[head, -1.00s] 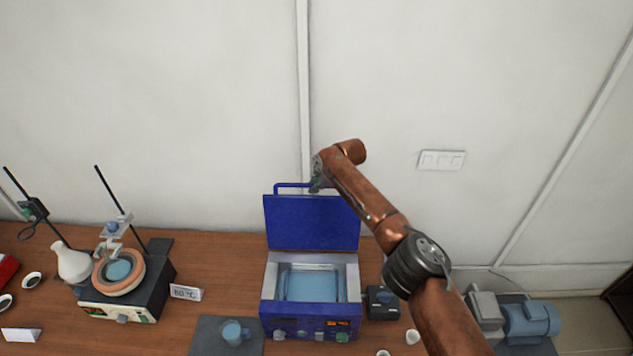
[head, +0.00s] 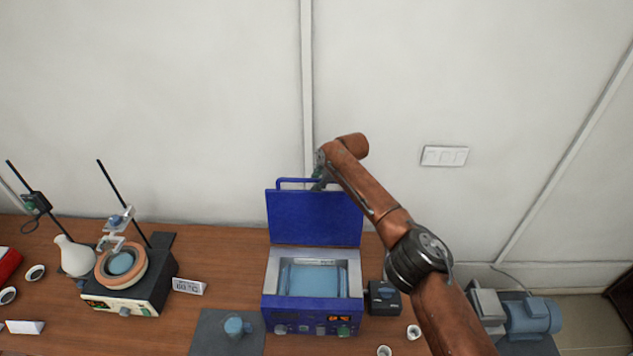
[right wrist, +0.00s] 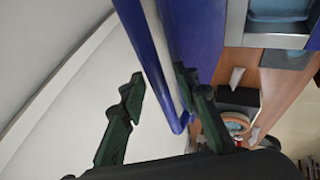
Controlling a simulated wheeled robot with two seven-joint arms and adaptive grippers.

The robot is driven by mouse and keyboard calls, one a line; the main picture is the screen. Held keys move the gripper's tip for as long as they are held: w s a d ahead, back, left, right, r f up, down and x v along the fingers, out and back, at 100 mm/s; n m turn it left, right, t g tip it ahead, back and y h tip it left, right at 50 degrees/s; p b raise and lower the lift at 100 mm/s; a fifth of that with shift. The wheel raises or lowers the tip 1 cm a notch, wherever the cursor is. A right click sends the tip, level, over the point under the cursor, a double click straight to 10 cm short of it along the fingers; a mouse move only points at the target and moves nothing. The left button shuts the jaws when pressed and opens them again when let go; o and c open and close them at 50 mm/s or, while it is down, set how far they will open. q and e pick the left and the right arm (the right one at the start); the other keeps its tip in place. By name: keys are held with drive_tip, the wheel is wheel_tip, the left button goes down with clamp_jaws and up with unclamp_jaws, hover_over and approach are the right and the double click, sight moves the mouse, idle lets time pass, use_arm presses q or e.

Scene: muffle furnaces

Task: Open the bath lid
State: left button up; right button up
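The blue bath (head: 312,312) stands on the table with light-blue liquid inside. Its blue lid (head: 314,218) stands raised, near upright, at the back, and the basin is uncovered. The lid's bar handle (head: 292,181) is at its top edge; it also shows in the right wrist view (right wrist: 150,65). My right gripper (head: 318,182) is at the right part of the handle, partly hidden by my arm. In the right wrist view its dark green fingers (right wrist: 165,105) are apart, with the handle's end seen between them; contact is unclear. My left gripper is out of view.
A beaker (head: 235,327) on a dark mat stands left of the bath. A heater with a clay-coloured ring (head: 120,268) and a white flask (head: 74,256) are farther left. A small dark box (head: 384,297) is close right, with a blue pump (head: 531,317) beyond. The wall is behind.

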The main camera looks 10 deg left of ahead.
drive_tip(key=shift+s+d+r, duration=0.15)
drive_tip(key=shift+r, duration=0.3)
drive_tip(key=v, duration=1.1)
drive_tip(key=shift+d, duration=0.1)
